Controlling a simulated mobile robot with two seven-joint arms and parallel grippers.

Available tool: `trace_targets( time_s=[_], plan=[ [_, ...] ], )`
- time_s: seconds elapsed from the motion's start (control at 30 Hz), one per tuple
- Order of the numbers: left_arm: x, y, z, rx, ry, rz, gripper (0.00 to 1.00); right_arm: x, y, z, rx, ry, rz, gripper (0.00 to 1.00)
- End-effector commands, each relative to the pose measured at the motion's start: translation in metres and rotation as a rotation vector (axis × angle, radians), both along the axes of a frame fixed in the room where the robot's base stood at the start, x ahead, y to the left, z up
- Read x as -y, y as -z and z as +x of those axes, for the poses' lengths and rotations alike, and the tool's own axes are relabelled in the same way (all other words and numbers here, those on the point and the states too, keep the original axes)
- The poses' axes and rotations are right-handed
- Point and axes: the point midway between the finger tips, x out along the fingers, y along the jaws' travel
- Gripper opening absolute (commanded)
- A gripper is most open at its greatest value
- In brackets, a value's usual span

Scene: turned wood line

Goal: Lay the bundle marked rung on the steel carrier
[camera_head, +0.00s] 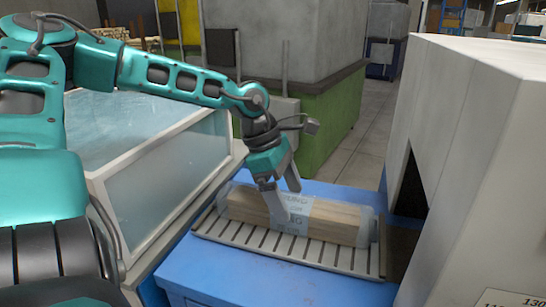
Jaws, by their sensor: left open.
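The bundle (335,219) is a long block of pale wood pieces with translucent wrap at its ends and a light printed band around its middle. The print is partly hidden by a finger, but letters like "UNG" show. The bundle lies lengthwise on the slatted grey steel carrier (262,241). My left gripper (284,203) is open and points down at the bundle's middle. One finger overlaps its near side; the other is towards its far side. I cannot tell whether they touch it. My right gripper is not in view.
The carrier rests on a blue bench (215,272). A large pale grey machine housing (480,140) with a dark opening (411,185) stands close on the right. A glass-sided case (165,180) is on the left. A green-based grey machine (335,125) stands behind.

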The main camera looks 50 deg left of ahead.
Motion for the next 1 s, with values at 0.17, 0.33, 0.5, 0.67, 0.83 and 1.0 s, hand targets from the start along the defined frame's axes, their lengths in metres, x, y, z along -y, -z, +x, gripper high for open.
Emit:
trace_targets(
  time_s=[0.17,0.33,0.5,0.67,0.83,1.0],
  plan=[
    [-0.01,-0.031,-0.005,0.005,-0.002,-0.002,0.9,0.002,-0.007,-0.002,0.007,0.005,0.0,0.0],
    [-0.019,-0.054,-0.009,0.005,-0.002,-0.001,0.9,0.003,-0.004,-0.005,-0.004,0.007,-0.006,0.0],
    [-0.026,-0.071,-0.014,0.001,-0.001,-0.001,0.9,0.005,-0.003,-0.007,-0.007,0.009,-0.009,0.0],
    [-0.029,-0.079,-0.016,-0.001,-0.001,-0.002,0.9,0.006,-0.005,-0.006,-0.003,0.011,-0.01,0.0],
    [-0.029,-0.08,-0.016,-0.002,0.0,-0.001,0.9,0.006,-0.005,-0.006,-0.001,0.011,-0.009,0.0],
    [-0.029,-0.079,-0.016,-0.001,-0.001,-0.001,0.9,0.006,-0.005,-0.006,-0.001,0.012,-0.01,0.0]
  ],
)
